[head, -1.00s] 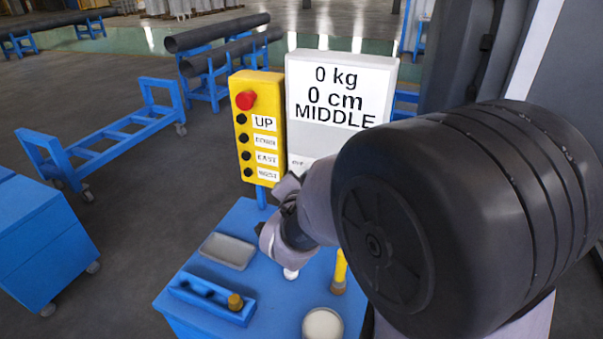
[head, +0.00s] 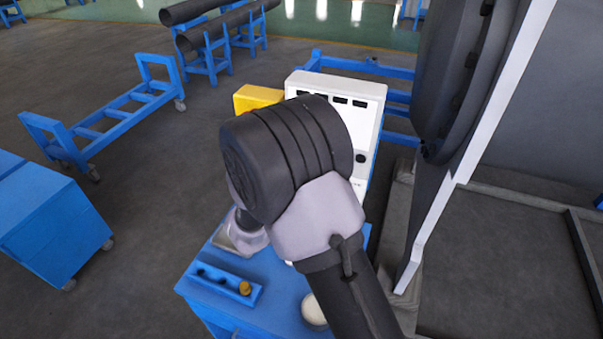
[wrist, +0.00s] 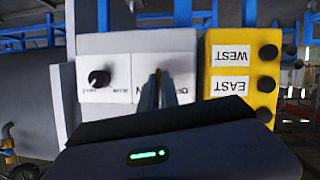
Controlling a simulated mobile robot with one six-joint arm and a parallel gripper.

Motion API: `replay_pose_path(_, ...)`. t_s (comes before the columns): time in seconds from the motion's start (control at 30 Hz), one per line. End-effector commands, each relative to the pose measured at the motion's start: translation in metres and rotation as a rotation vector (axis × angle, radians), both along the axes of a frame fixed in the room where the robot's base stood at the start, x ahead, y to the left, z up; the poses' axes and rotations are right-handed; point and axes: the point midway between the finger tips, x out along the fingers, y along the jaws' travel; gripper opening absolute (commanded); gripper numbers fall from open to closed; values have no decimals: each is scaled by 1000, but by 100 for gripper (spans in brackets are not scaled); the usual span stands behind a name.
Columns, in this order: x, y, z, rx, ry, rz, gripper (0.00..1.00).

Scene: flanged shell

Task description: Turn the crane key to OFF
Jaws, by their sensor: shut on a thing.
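The white control box (head: 368,97) stands at the back of the blue cart, largely hidden behind my arm in the head view. In the wrist view, which is upside down, its white panel (wrist: 112,58) shows a black knob (wrist: 99,78) at left and partly covered lettering in the middle. My gripper (wrist: 157,84) is in front of that lettering, its narrow fingers shut on the crane key. The key itself is almost wholly hidden by the fingers, so its angle is hard to tell. The head view does not show my fingertips.
The yellow button box (head: 256,97) stands left of the white box; its EAST and WEST buttons (wrist: 266,83) are close beside my gripper in the wrist view. The blue cart (head: 212,312) holds a blue block (head: 226,285) and a round pale container (head: 314,312).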

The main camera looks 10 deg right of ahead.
Motion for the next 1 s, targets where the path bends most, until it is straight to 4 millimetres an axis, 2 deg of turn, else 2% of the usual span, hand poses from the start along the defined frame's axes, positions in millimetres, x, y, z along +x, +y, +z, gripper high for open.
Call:
replay_pose_path(0.07, 0, 1, 6, -57, 39, 0, 0)
replay_pose_path(0.5, 2, 4, 0, -348, 233, 1, 0)
replay_pose_path(1.0, 3, 4, -2, -480, 320, 0, 0)
